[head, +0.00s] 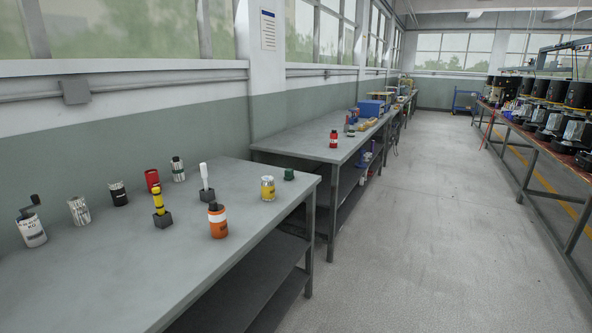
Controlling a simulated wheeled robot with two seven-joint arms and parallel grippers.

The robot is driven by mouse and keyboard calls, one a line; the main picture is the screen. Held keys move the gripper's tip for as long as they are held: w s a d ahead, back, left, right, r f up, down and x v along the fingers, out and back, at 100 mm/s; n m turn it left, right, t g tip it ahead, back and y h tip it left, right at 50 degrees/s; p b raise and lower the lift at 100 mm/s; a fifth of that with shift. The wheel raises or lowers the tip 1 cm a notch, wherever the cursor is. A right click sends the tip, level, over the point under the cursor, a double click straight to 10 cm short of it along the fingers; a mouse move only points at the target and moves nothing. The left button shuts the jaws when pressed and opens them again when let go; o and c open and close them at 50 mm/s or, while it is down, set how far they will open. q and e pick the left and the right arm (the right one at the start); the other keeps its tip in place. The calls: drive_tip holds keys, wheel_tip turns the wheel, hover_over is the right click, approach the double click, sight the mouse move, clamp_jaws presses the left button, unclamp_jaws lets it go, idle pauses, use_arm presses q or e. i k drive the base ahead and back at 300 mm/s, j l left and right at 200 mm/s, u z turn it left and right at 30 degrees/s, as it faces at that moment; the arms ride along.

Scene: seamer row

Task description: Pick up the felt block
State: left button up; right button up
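A small dark green block (289,174) sits near the far right corner of the near grey workbench (120,276). It could be the felt block, but it is too small to tell its material. A yellow can with a pale label (267,188) stands just left of it and nearer. Neither of my grippers is in view.
The near bench also holds an orange bottle (218,229), a yellow-and-black tool (158,202) and a white-handled tool (204,178) in dark blocks, a red can (152,181) and several other containers. A second bench (300,143) stands beyond. The right floor aisle (420,220) is clear.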

sight(289, 173)
drive_tip(key=i+l+u, duration=0.15)
drive_tip(key=i, duration=0.3)
drive_tip(key=i+l+u, duration=0.15)
drive_tip(key=i+l, duration=0.15)
drive_tip(key=i, duration=0.1)
